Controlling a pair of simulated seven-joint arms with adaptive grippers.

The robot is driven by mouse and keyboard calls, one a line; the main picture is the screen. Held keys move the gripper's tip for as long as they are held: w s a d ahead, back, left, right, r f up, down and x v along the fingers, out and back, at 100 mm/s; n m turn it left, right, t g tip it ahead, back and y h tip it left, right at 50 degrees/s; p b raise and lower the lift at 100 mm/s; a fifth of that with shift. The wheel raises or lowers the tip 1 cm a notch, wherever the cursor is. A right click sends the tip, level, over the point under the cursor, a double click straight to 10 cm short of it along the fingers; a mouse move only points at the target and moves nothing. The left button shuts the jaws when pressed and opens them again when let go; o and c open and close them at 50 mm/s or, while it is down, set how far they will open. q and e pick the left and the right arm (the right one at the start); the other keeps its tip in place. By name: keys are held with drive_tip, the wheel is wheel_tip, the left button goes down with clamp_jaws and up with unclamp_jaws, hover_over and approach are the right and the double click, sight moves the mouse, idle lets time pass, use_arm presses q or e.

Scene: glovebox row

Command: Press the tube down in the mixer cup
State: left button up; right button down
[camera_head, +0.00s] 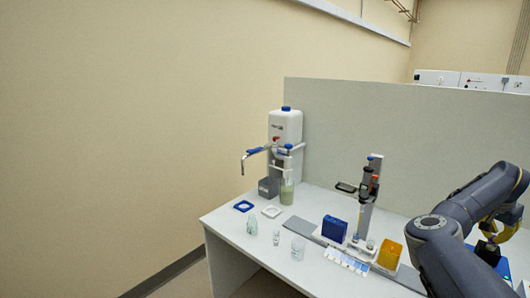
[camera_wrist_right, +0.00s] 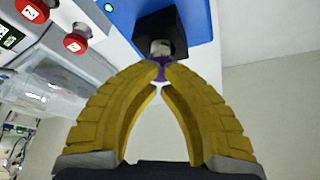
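The black mixer cup (camera_head: 488,252) sits on the blue-topped mixer (camera_head: 505,268) at the right edge of the head view. In the right wrist view the cup (camera_wrist_right: 178,22) is at the top centre. The tube (camera_wrist_right: 160,48) stands with its lower part in the cup, and its purple cap shows between my fingertips. My right gripper (camera_wrist_right: 160,68) has its yellow fingertips closed on the cap. In the head view the right gripper (camera_head: 490,228) is just above the cup, partly hidden by my arm. How deep the tube sits is hidden. My left gripper is not in view.
A blue box (camera_head: 334,229), a yellow box (camera_head: 389,254) and a stand (camera_head: 367,205) are left of my right arm. A white canister (camera_head: 285,127) and small glassware, including a beaker (camera_head: 298,248), stand farther left. Red knobs (camera_wrist_right: 75,43) are beside the cup. A grey partition (camera_head: 400,140) runs behind.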

drive_tip(key=shift+r, duration=4)
